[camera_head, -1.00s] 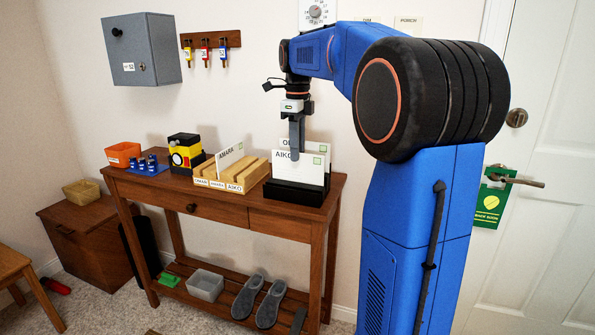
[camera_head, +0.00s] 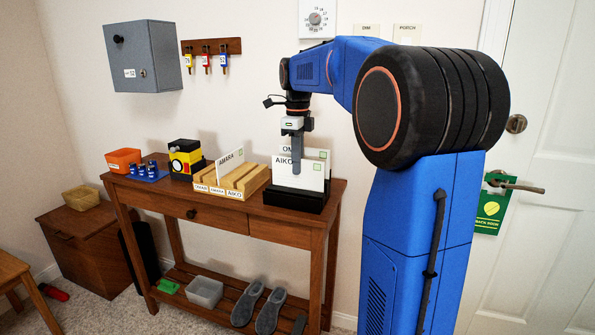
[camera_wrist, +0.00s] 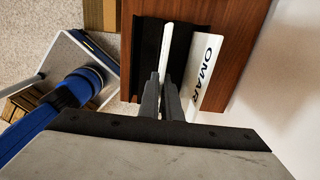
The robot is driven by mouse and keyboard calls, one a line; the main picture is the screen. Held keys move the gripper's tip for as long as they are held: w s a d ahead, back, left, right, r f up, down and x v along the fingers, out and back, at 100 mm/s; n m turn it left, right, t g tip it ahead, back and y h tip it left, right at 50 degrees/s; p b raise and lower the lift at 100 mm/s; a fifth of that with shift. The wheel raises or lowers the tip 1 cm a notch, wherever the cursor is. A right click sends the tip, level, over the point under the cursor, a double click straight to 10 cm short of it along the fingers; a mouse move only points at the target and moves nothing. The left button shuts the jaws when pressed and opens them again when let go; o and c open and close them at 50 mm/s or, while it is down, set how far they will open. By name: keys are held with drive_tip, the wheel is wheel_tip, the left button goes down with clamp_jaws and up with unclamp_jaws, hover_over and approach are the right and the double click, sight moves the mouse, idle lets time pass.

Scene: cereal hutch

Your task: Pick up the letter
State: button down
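Two white letters stand upright in a black rack (camera_head: 316,204) on the right of the table. The front one, marked AIKO (camera_head: 300,178), has a green stamp; the one behind is marked OMAR (camera_head: 317,153). My gripper (camera_head: 296,168) points down at the AIKO letter's upper edge. In the wrist view, my fingertips (camera_wrist: 161,82) lie on either side of the thin white edge of that letter (camera_wrist: 165,50), with the OMAR letter (camera_wrist: 208,70) to the right. The gap is narrow, and I cannot tell whether the fingers press on the letter.
A wooden sorter (camera_head: 231,191) with name labels holds a letter marked AMARA (camera_head: 230,164), left of the rack. A yellow-black item (camera_head: 185,158), blue stamps (camera_head: 148,170) and an orange bin (camera_head: 123,160) stand farther left. The wall is close behind the rack.

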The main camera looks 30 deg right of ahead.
wheel_tip(320, 180, up, 10)
idle(0.5)
drive_tip(key=shift+a, duration=0.1)
